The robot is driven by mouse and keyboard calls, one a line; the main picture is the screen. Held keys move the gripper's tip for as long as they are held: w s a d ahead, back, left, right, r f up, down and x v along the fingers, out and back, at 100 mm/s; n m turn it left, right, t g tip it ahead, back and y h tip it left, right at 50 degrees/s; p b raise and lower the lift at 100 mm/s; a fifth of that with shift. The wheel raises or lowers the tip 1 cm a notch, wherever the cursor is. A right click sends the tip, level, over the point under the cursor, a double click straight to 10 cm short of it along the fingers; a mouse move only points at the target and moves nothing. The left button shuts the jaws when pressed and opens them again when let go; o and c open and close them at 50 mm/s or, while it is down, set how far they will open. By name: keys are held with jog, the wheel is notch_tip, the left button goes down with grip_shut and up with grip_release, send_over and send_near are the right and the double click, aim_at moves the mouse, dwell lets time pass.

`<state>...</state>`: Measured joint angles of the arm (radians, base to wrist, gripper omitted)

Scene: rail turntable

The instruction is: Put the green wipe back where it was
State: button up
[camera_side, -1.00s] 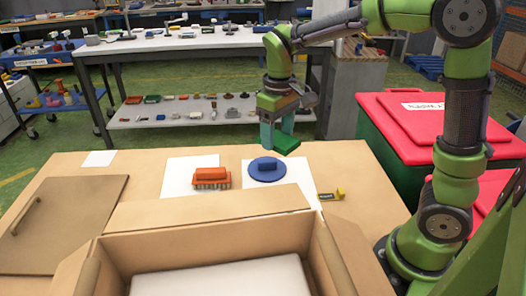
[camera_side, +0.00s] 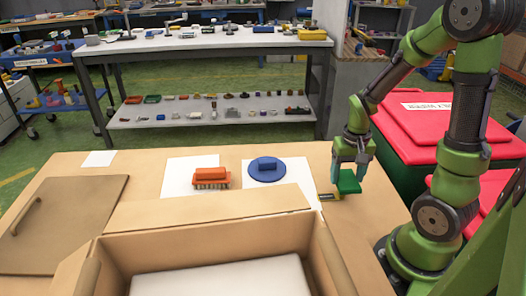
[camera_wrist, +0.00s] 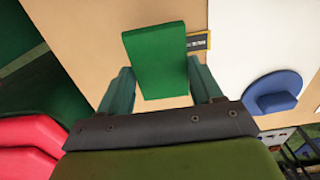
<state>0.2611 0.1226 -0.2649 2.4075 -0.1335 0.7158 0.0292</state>
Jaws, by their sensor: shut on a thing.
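An orange brush (camera_side: 210,177) and a blue round-based tool (camera_side: 266,169) stand on white sheets to the left. An open cardboard box (camera_side: 120,246) is at the front. Red-lidded bins (camera_side: 430,125) stand behind on the right.

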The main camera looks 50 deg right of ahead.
send_over(316, 162)
jog(key=shift+s+a+f, duration=0.1)
jog(key=shift+a+f, duration=0.1)
jog(key=shift+f, duration=0.45)
jog(key=shift+d+f, duration=0.1)
jog(key=shift+f, duration=1.65)
jog(key=o, duration=0.5)
jog(key=shift+f, duration=0.2)
jog(key=o, duration=0.4)
jog(key=shift+o, duration=0.2)
